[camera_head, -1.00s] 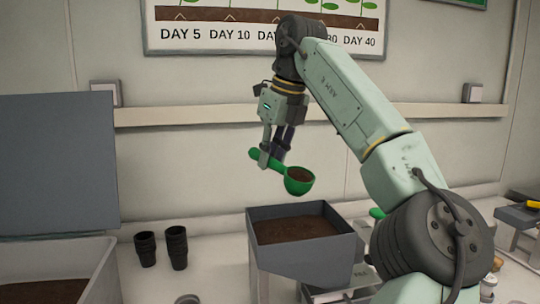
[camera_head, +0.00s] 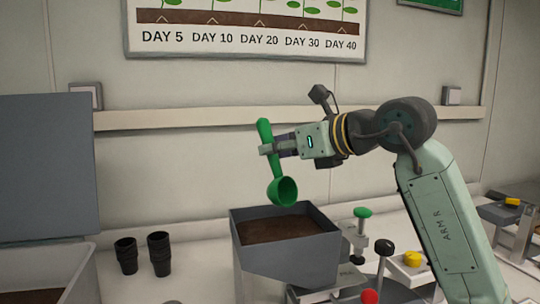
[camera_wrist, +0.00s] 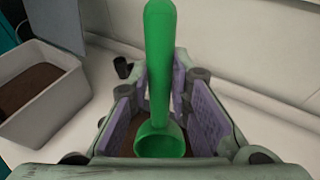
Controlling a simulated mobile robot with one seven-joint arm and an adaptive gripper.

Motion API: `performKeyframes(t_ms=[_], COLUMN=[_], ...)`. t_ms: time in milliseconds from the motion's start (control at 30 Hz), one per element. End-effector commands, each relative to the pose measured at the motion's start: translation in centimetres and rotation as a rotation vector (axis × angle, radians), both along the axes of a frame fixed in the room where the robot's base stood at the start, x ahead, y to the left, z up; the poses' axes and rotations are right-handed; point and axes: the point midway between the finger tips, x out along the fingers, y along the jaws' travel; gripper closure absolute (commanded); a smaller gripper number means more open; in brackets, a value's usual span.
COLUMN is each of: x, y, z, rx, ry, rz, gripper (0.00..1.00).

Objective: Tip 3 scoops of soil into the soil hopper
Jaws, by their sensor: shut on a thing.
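My gripper (camera_head: 275,147) is shut on the handle of a green scoop (camera_head: 283,190). The scoop is tilted steeply, its cup hanging down just above the soil hopper (camera_head: 310,262). The cup's open side faces the camera and no soil shows in it. The hopper is a grey open box with dark soil (camera_head: 274,228) in it. In the wrist view the scoop (camera_wrist: 159,60) stands between the two finger pads, with soil below it. A light bin (camera_head: 85,272) at the lower left also holds soil; it shows in the wrist view (camera_wrist: 45,112).
Two stacks of black pots (camera_head: 159,254) stand between the bin and the hopper. Right of the hopper are a green knob (camera_head: 362,213), a black knob (camera_head: 384,247), a red knob (camera_head: 369,296) and a yellow knob (camera_head: 412,258). A wall ledge (camera_head: 190,118) runs behind.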

Motion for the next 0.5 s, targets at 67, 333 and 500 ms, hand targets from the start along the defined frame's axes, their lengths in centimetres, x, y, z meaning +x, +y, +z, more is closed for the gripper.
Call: performKeyframes(t_ms=[67,333,500], x=[-0.1,-0.7,-1.1], y=[-0.1,-0.6,-1.1], z=[-0.4,-0.3,-0.3], rx=[0.021,0.096,0.146], ry=[-0.019,-0.089,-0.130], rz=[0.002,0.002,0.002], gripper=[1.00,1.00,1.00])
